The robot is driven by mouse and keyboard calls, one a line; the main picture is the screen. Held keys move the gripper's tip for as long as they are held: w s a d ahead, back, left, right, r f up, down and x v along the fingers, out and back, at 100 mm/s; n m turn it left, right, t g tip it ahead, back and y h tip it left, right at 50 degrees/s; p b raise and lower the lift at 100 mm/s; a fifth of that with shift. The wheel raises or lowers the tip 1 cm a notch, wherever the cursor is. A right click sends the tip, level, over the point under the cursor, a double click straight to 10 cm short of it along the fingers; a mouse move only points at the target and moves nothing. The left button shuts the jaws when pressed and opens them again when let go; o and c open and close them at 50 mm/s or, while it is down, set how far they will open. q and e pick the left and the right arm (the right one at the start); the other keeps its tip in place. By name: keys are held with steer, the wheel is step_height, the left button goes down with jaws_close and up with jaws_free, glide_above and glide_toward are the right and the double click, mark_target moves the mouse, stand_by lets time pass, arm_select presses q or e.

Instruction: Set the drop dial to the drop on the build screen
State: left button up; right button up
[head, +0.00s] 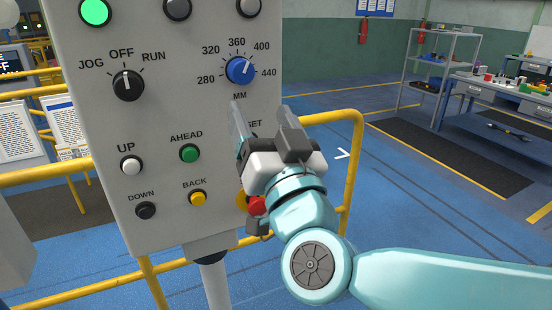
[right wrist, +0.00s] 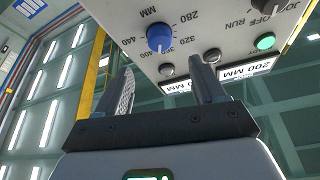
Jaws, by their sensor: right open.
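The drop dial (head: 240,71) is a round blue knob on the grey control panel (head: 215,130), ringed by marks from 280 to 440 MM. Its white pointer tilts to the upper right, toward 400. The dial (right wrist: 159,38) also shows in the right wrist view, beyond the fingertips. My right gripper (head: 262,112) is open and empty, below the dial and apart from it. Its two fingers (right wrist: 165,82) stand apart in the wrist view. White display strips (right wrist: 245,71) there appear to read 200 MM; I cannot tell whether they are the build screen. My left gripper is not seen.
Left of the dial is the black JOG/OFF/RUN selector (head: 128,85), pointing to OFF. Green (head: 189,153), yellow (head: 198,198), white and black buttons sit lower. A red knob (head: 257,205) is partly hidden by my gripper. A yellow rail (head: 355,150) runs behind the panel.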

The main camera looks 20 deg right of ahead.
steer(key=v, duration=0.6)
steer(key=shift+s, duration=0.15)
steer(key=w+a+f+n+g+y, duration=0.1)
steer(key=w+a+f+g, duration=0.15)
steer(key=f, duration=0.75)
steer(key=w+a+f+n+g+y+p, duration=0.15)
steer(key=w+f+g, duration=0.25)
steer(key=f, duration=0.7)
steer(key=w+a+f+n+g+y, duration=0.1)
steer(key=w+f+g, duration=0.25)
steer(key=f, duration=0.65)
steer(key=s+d+f+g, duration=0.1)
steer(key=s+f+g, duration=0.25)
steer(key=f, duration=0.65)
steer(key=s+d+f+g, duration=0.15)
steer(key=s+f, duration=0.25)
steer(key=f, duration=0.5)
steer(key=s+f+m+g+y+p, duration=0.1)
steer(key=s+f+m+g, duration=0.1)
steer(key=s+f+g, duration=0.5)
steer(key=s+f, duration=0.4)
steer(key=s, duration=0.3)
steer(key=shift+s+a+f+y, duration=0.15)
steer(key=shift+s+a+y, duration=0.2)
steer(key=shift+a, duration=0.05)
